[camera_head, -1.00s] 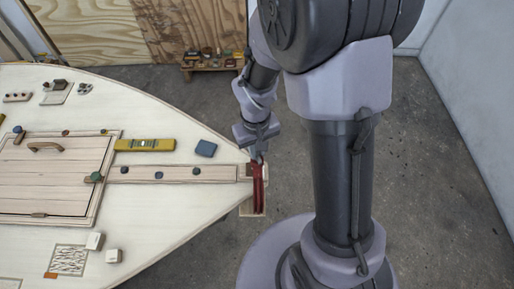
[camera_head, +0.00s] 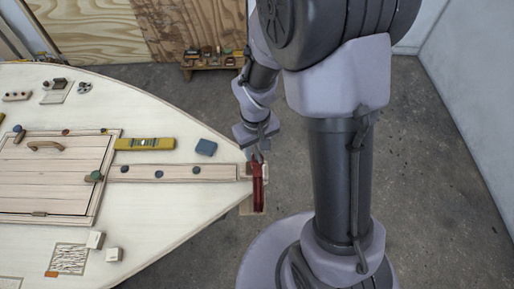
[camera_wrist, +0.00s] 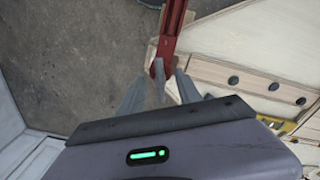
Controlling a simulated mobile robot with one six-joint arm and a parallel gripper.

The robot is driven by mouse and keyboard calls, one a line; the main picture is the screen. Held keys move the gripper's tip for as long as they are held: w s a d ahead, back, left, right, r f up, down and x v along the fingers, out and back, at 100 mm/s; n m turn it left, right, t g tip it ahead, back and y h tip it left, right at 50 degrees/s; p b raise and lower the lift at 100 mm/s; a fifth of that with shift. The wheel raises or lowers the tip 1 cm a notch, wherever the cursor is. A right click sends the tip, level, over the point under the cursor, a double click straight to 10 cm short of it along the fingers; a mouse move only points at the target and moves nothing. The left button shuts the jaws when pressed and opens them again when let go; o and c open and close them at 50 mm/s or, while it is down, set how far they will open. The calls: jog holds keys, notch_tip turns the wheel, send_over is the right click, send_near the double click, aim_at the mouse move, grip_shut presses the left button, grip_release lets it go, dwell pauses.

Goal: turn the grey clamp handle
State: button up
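The red clamp (camera_head: 258,190) sits at the pointed end of the pale plywood hull. It also shows at the top of the wrist view (camera_wrist: 171,38). Its grey handle (camera_wrist: 158,76) sticks out from the red bar toward my gripper. My gripper (camera_wrist: 162,82) is open, with one grey finger on each side of the handle. A gap shows between the handle and each finger, and I cannot see any contact. In the head view my gripper (camera_head: 257,153) is at the clamp's far end, and the handle is too small there to make out clearly.
A hatch with a wooden handle (camera_head: 46,147) is at the left. Bare concrete floor (camera_head: 432,150) lies to the right of the hull.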

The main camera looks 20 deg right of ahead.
aim_at(256, 153)
notch_tip(256, 153, up, 17)
jog(key=p, duration=0.6)
jog(key=shift+s+a+r, duration=0.15)
jog(key=shift+a+r, duration=0.05)
jog(key=shift+a, duration=0.05)
